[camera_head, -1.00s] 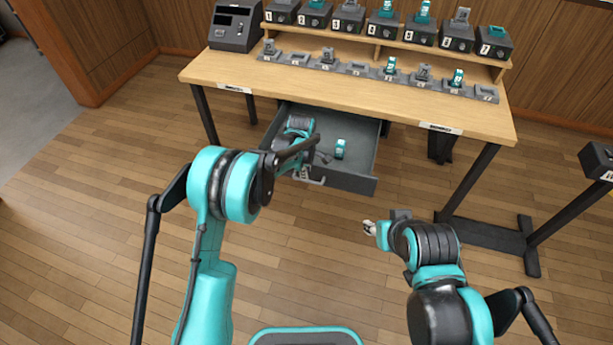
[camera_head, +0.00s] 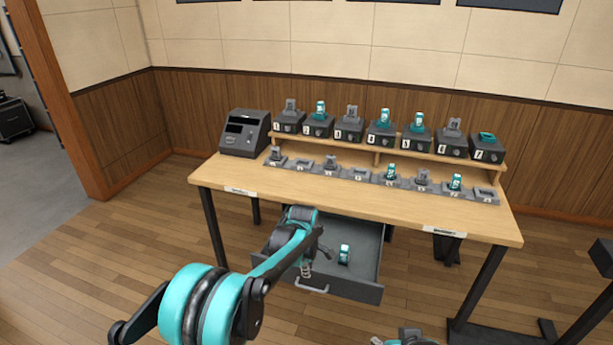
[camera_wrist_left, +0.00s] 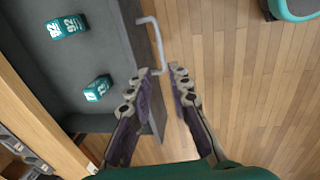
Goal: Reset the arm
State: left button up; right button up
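My left gripper (camera_head: 305,267) is over the front of the open drawer, close to its handle (camera_head: 312,289). In the left wrist view the two fingers (camera_wrist_left: 163,70) stand apart with nothing held between them; the end of the metal handle (camera_wrist_left: 155,42) shows just past the tips, and I cannot tell whether they touch. The grey drawer (camera_head: 368,290) is pulled out under the table and holds a teal block (camera_head: 344,254). The left wrist view shows two teal numbered blocks (camera_wrist_left: 68,27) in it. My right gripper (camera_head: 378,341) is barely in view at the bottom edge, its fingers unclear.
The wooden table (camera_head: 300,190) carries a row of grey slots, some holding teal or grey pieces, and a shelf of numbered black boxes (camera_head: 383,135). A dark console (camera_head: 245,133) stands at the left. A black stand (camera_head: 600,258) is at the right. The floor in front is clear.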

pick_arm(q)
jog(key=s+a+r+m+t, duration=0.2)
jog(key=s+a+r+m, duration=0.5)
jog(key=s+a+r, duration=0.55)
jog(key=s+a+m+t, duration=0.1)
jog(key=s+a+m, duration=0.2)
jog(key=s, duration=0.6)
jog(key=s+a+m+t, duration=0.2)
jog(key=s+a+m, duration=0.1)
jog(key=s, duration=0.6)
jog(key=shift+s+m+y, duration=0.3)
jog(key=shift+m, duration=0.5)
